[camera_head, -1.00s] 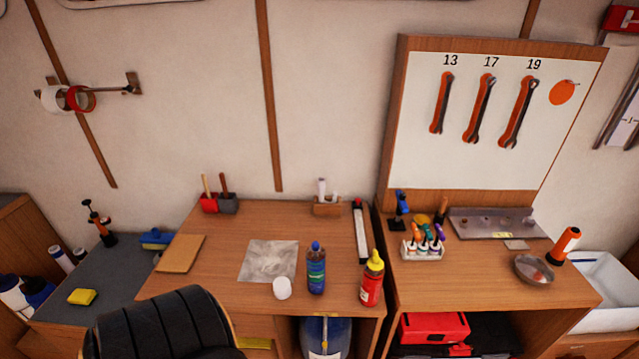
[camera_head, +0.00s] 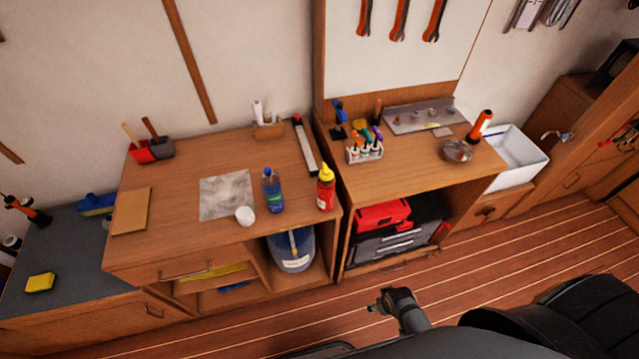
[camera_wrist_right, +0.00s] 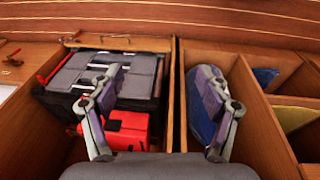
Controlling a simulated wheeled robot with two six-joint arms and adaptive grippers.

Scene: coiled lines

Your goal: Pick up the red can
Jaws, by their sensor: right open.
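The red can (camera_head: 326,188) is a red bottle-shaped container with a yellow pointed top. It stands upright on the wooden desk (camera_head: 140,240), near its front right corner. It does not show in the right wrist view. My right gripper (camera_wrist_right: 160,78) is open and empty in the right wrist view, facing the shelves, which appear upside down there. In the head view, a dark grey part of my arm (camera_head: 405,308) shows over the floor, below and right of the can and apart from it. My left gripper is not in view.
A blue bottle (camera_head: 272,190) and a white round container (camera_head: 244,215) stand left of the can. A long dark-and-white bar (camera_head: 305,145) lies behind it. A red case (camera_head: 382,214) sits in the shelf at right. Floor is clear before the shelves.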

